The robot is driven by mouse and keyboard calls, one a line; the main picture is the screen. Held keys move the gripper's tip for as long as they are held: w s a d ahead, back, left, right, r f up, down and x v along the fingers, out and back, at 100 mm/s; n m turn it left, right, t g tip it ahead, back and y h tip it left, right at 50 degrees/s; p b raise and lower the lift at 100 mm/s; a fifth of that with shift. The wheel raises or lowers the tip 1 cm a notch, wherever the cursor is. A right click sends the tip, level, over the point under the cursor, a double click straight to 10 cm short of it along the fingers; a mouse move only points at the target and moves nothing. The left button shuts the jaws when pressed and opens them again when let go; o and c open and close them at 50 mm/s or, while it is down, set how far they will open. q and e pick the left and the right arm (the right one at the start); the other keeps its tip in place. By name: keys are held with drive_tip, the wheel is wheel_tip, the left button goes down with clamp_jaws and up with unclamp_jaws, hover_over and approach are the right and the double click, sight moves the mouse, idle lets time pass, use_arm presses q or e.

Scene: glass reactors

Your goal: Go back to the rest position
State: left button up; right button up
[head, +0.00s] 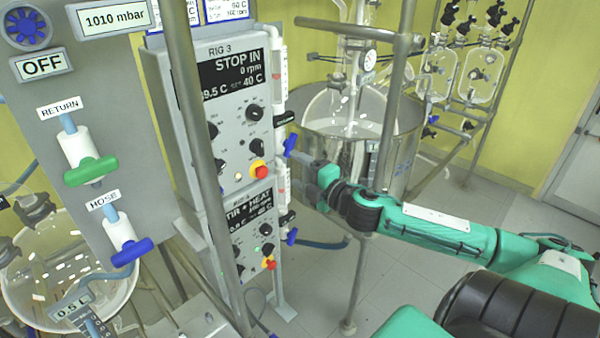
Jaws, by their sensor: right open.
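My right arm comes in from the right, green with black joints. Its grey gripper (304,180) is open and empty, close to the right side of the control tower. It is near the blue-handled valves (290,146) on the tower's edge; I cannot tell whether it touches anything. The upper panel, RIG 3 (238,90), reads STOP IN, 0 rpm and set 40 C, and has a red-and-yellow button (259,170). The lower panel (252,215) is partly covered by a metal pole. My left gripper is not in view.
A large steel vessel (350,125) stands behind my right gripper. Metal poles (388,100) rise near my arm and before the tower. A grey panel (95,130) with RETURN and HOSE valves is at left. Glassware (480,70) hangs at the back. Tiled floor (420,270) shows below my arm.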

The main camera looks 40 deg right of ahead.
idle(0.3)
drive_tip(key=s+d+f+m+g+h, duration=0.2)
drive_tip(key=d+f+m, duration=0.15)
drive_tip(key=f, duration=0.85)
drive_tip(key=s+d+f+m+g+h, duration=0.1)
drive_tip(key=s+d+f+m+g, duration=0.3)
drive_tip(key=f, duration=0.8)
drive_tip(key=d+f+m+g+h, duration=0.15)
drive_tip(key=d+f, duration=0.35)
drive_tip(key=f, duration=0.7)
drive_tip(key=s+a+f+m+g, duration=0.25)
drive_tip(key=s+f, duration=0.45)
drive_tip(key=f, duration=0.4)
drive_tip(key=s+a+f+m+g, duration=0.1)
drive_tip(key=s+a+f, duration=0.2)
drive_tip(key=s+f, duration=0.5)
drive_tip(key=s+a+f+m+g+y, duration=0.1)
drive_tip(key=s+a+f+m+g, duration=0.1)
drive_tip(key=s+a+f, duration=0.8)
drive_tip(key=s+a+f+m+g+y, duration=0.2)
drive_tip(key=s+a+f+g, duration=0.2)
drive_tip(key=s+a+f, duration=0.7)
drive_tip(key=s+a, duration=0.3)
drive_tip(key=s, duration=0.2)
drive_tip(key=shift+s+a, duration=0.15)
drive_tip(key=shift+s, duration=0.2)
